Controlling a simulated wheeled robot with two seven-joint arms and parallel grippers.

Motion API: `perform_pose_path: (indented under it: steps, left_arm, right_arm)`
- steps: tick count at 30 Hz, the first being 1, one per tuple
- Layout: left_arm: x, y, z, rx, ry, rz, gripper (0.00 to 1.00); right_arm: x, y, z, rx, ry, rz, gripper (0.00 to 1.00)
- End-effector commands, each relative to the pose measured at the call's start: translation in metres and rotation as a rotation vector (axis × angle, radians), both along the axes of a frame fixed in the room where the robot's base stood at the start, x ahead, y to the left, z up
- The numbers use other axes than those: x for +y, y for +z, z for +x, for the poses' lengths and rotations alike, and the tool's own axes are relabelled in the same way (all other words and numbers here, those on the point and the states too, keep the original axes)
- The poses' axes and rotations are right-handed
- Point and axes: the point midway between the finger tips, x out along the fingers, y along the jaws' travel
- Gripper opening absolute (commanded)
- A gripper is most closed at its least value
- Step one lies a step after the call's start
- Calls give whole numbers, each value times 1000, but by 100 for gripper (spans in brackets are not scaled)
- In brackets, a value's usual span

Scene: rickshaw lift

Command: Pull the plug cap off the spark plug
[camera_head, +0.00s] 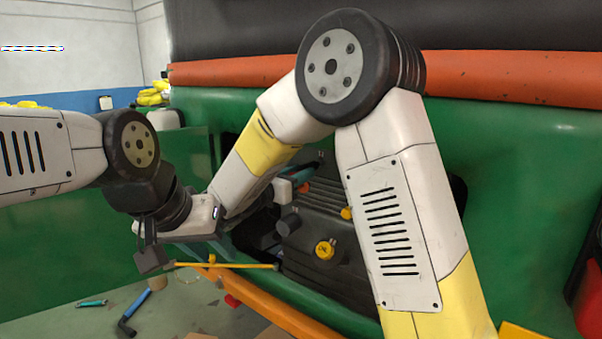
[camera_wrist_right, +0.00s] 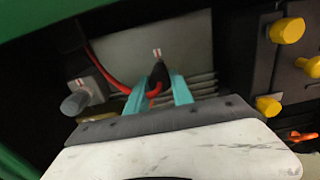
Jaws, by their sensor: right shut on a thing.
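The plug cap (camera_wrist_right: 157,76) is a dark, tapering piece with a red lead, seen in the right wrist view between the teal fingers of my right gripper (camera_wrist_right: 156,92). The gripper is shut on it. I cannot tell whether the cap still touches the spark plug, which is hidden. In the head view the right gripper (camera_head: 299,178) reaches into the engine bay, its teal finger partly hidden behind my forearm. My left gripper (camera_head: 150,258) hangs empty outside the bay at the left; its finger gap is unclear.
The dark engine block (camera_head: 325,222) has yellow caps, one (camera_head: 325,250) at its front. Green body panels (camera_head: 525,190) frame the bay. A thin yellow rod (camera_head: 235,265) crosses below it. Tools, including a blue-and-black one (camera_head: 132,312), lie on the floor at lower left.

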Motion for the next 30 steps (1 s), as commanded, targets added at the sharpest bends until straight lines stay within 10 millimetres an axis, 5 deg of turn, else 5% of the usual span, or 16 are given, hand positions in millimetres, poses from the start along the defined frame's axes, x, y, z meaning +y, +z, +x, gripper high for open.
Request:
perform_pose_path:
  steps: [30]
  left_arm:
    - [0, -1, 0, 1, 3, -2, 35]
  right_arm:
    - [24, -4, -24, 1, 10, 1, 0]
